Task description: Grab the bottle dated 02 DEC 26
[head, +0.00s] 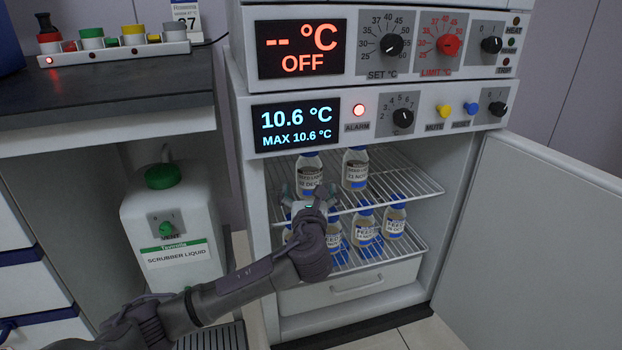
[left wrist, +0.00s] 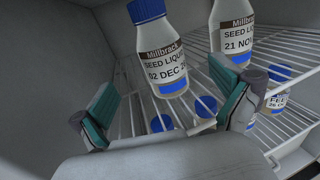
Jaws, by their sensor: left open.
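The bottle dated 02 DEC 26 (left wrist: 163,55) has a blue cap, a white label reading SEED LIQUID and a blue band at its base. It stands on the upper wire shelf of the open fridge, at the left in the head view (head: 309,176). My left gripper (head: 309,200) is inside the fridge in front of this bottle. In the left wrist view its two teal-padded fingers (left wrist: 172,112) are spread apart, with the bottle beyond them, roughly between them and not gripped. My right gripper is not in view.
A second bottle, dated 21 NOV (head: 355,168), stands to the right on the same shelf. Several bottles stand on the lower shelf (head: 410,246). The fridge door (head: 540,230) is swung open to the right. A white scrubber liquid canister (head: 172,225) stands to the left.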

